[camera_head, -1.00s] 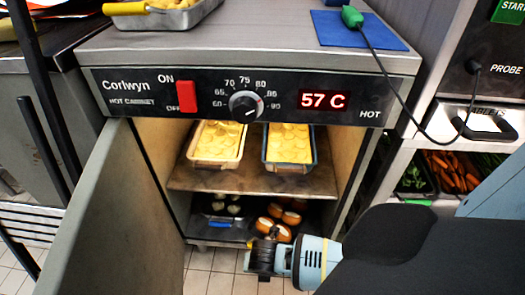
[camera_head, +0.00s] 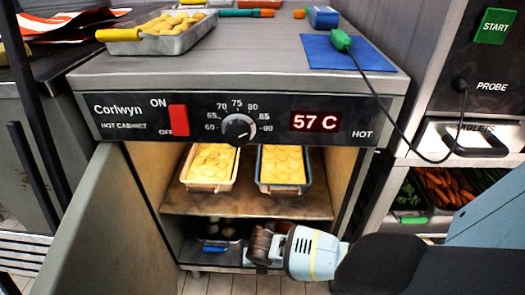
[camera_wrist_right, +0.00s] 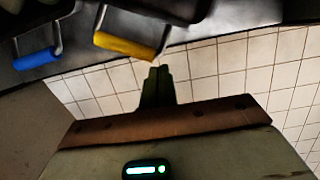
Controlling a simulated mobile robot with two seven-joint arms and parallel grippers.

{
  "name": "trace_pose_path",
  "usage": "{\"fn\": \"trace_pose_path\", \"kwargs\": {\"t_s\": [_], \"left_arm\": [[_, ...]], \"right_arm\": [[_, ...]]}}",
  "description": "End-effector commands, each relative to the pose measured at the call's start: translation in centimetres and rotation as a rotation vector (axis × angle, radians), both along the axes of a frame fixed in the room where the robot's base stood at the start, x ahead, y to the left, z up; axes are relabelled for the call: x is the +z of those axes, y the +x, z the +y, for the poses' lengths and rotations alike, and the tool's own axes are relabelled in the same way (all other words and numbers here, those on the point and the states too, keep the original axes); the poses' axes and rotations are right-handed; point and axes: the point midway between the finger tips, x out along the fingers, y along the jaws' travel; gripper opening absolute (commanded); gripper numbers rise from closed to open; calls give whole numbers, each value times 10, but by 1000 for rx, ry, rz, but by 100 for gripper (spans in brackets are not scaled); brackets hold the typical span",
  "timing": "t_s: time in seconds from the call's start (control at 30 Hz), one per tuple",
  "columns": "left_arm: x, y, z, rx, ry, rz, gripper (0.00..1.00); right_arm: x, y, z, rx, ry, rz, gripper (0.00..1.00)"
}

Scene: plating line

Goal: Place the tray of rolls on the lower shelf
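The tray of rolls is on the lower shelf of the open hot cabinet. In the head view my right arm covers most of it, and only some dark brown rolls (camera_head: 285,227) show. In the right wrist view a yellow handle (camera_wrist_right: 125,46), seemingly this tray's, sticks out over the shelf's front edge. My right gripper (camera_head: 262,246) is in front of the lower shelf. In the right wrist view its fingers (camera_wrist_right: 158,72) are together and empty, their tips just short of the yellow handle. My left gripper is out of view.
A blue-handled tray (camera_head: 215,248) stands to the left on the lower shelf. Two trays of yellow food (camera_head: 209,187) (camera_head: 256,187) fill the upper shelf. The cabinet door (camera_head: 105,225) hangs open at left. Another yellow-handled tray (camera_head: 185,42) and a blue mat (camera_head: 375,55) are on top.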

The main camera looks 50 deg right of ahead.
Motion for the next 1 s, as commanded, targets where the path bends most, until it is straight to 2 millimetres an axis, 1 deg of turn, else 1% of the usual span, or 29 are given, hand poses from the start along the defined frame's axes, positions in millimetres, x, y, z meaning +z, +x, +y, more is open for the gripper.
{"fn": "trace_pose_path", "kwargs": {"t_s": [0.03,0.1,0.23,0.83,1.0], "left_arm": [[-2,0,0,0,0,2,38],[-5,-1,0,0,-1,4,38],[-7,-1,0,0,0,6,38],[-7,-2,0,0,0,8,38],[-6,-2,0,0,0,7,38]], "right_arm": [[-1,9,-13,-3,-8,-1,0],[-2,17,-23,-2,-7,1,0],[-2,25,-32,-2,-5,1,0],[-1,26,-32,0,-2,1,0],[-1,20,-25,2,0,2,0]]}}
